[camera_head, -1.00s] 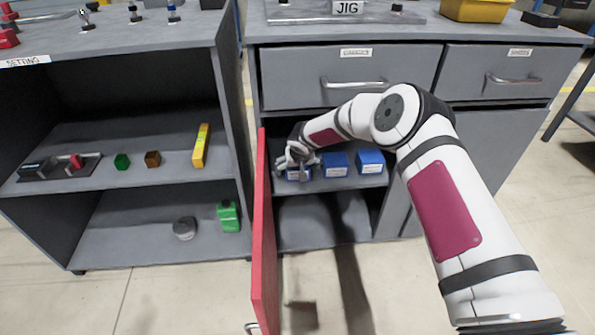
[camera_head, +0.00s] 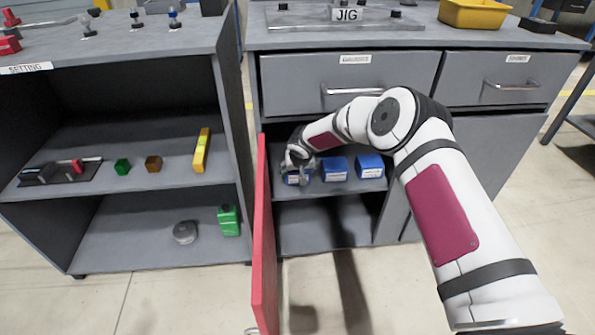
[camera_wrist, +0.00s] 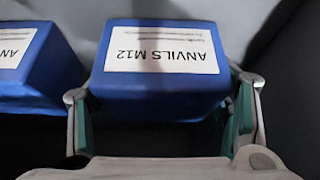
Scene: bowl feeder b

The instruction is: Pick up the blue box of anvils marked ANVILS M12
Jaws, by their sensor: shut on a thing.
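The blue box marked ANVILS M12 (camera_wrist: 160,75) sits between the two fingers of my gripper (camera_wrist: 160,120) in the wrist view, its label upside down there. In the head view this box (camera_head: 293,180) is the leftmost of three blue boxes in the open cupboard, partly hidden by my gripper (camera_head: 299,167). My gripper is shut on it, with green-padded fingers at its two sides. I cannot tell whether the box touches the shelf (camera_head: 345,187).
A second blue box (camera_head: 334,169), also labelled ANVILS in the wrist view (camera_wrist: 35,65), stands close beside the held one. A third blue box (camera_head: 370,166) is to its right. The red door (camera_head: 264,240) stands open on the left. Drawers (camera_head: 350,75) are above.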

